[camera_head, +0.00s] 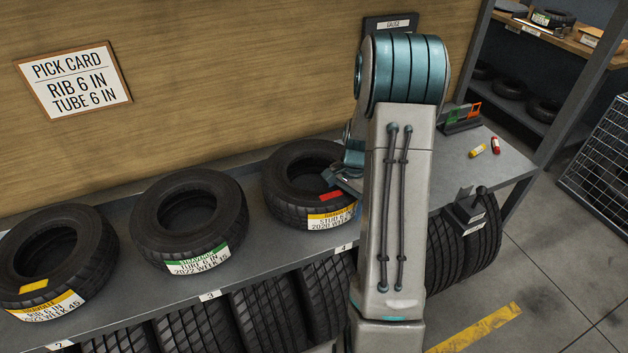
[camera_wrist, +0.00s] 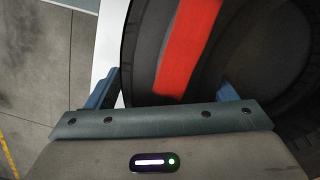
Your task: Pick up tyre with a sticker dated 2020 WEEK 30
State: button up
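The tyre with a yellow-headed sticker (camera_head: 297,176) lies flat on the grey shelf, left of my arm. Its sticker (camera_head: 331,218) reads 2020 WEEK, but the end of that line is hidden behind my arm. A red mark is on its upper sidewall. My gripper (camera_head: 345,180) is low at the tyre's right side, partly hidden by my forearm. In the wrist view the fingers (camera_wrist: 166,92) stand wide apart with the tyre's sidewall (camera_wrist: 145,50) and red stripe between them. I cannot see firm contact on both sides.
Left of it on the shelf (camera_head: 262,247) lie a green-stickered tyre (camera_head: 190,222), 2022 WEEK 15, and a yellow-stickered tyre (camera_head: 55,262), WEEK 45. More tyres (camera_head: 270,312) stand below. A pick card (camera_head: 73,80) hangs on the wall.

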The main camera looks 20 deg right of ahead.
jog(key=c, duration=1.5)
jog(key=shift+w, duration=0.1)
jog(key=shift+c, duration=0.4)
jog(key=shift+r, duration=0.15)
